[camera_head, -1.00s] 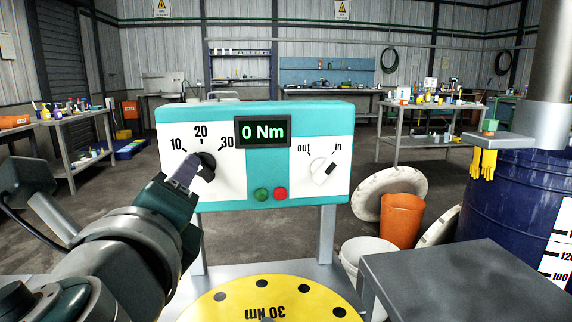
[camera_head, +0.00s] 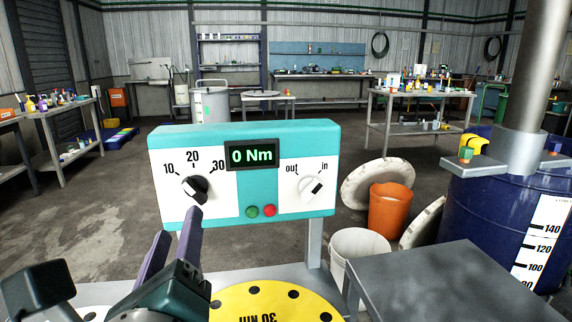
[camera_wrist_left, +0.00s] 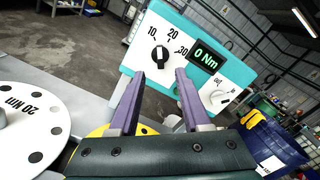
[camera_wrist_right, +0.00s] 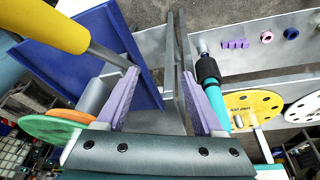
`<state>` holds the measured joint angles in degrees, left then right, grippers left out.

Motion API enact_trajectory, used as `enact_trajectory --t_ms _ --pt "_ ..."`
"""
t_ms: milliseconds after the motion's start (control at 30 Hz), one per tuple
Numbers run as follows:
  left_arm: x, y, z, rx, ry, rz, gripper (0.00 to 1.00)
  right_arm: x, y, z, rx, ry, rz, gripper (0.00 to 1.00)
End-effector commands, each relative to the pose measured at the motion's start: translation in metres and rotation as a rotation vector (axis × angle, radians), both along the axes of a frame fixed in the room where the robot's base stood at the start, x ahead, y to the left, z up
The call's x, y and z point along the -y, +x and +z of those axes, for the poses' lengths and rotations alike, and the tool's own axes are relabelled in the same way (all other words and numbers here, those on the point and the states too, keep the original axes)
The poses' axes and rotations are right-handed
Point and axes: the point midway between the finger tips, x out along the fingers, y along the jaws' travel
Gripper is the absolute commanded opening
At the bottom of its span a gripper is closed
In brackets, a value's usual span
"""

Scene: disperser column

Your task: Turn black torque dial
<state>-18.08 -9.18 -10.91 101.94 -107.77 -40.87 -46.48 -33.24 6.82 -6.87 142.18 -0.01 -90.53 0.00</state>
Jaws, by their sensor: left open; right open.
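The black torque dial (camera_head: 195,188) is on the left white part of the teal control panel (camera_head: 240,185), under the marks 10, 20 and 30. The display (camera_head: 252,154) reads 0 Nm. My left gripper (camera_head: 179,224) is open and empty, in front of and below the dial. In the left wrist view the dial (camera_wrist_left: 157,56) appears between and beyond the open fingertips (camera_wrist_left: 159,75), apart from them. Its exact pointer direction is hard to tell. My right gripper (camera_wrist_right: 161,74) is open and shows only in its wrist view, with nothing between its fingertips.
A white out/in knob (camera_head: 311,188) and green and red buttons (camera_head: 252,211) share the panel. A yellow 30 Nm disc (camera_head: 270,303) lies below it. A grey table (camera_head: 440,285), orange bucket (camera_head: 390,210) and blue drum (camera_head: 490,215) stand right.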

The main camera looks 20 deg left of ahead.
Motion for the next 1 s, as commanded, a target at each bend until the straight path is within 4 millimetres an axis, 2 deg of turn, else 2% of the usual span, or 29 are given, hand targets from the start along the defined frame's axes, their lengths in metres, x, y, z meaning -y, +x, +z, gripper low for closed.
enact_trajectory --t_ms 33,167,400,600,967,1000 --pt "0.001 0.001 0.0 -0.015 0.006 -0.005 0.47 0.0 0.0 0.006 0.0 0.0 0.0 0.69" --pt "-0.006 0.014 -0.003 -0.017 0.014 -0.01 0.47 0.0 0.0 0.006 -0.001 0.0 0.0 0.69" --pt "-0.03 0.054 -0.003 -0.015 0.014 -0.009 0.47 0.0 0.0 0.01 -0.001 0.0 0.0 0.69" --pt "-0.045 0.077 -0.004 -0.016 0.013 -0.007 0.47 0.0 0.0 0.01 -0.001 0.0 0.001 0.69" --pt "-0.049 0.084 -0.004 -0.017 0.012 -0.009 0.47 0.0 0.0 0.01 -0.002 -0.001 0.001 0.69" --pt "-0.049 0.084 -0.004 -0.017 0.012 -0.009 0.45 0.0 0.0 0.01 -0.002 -0.001 0.001 0.69"
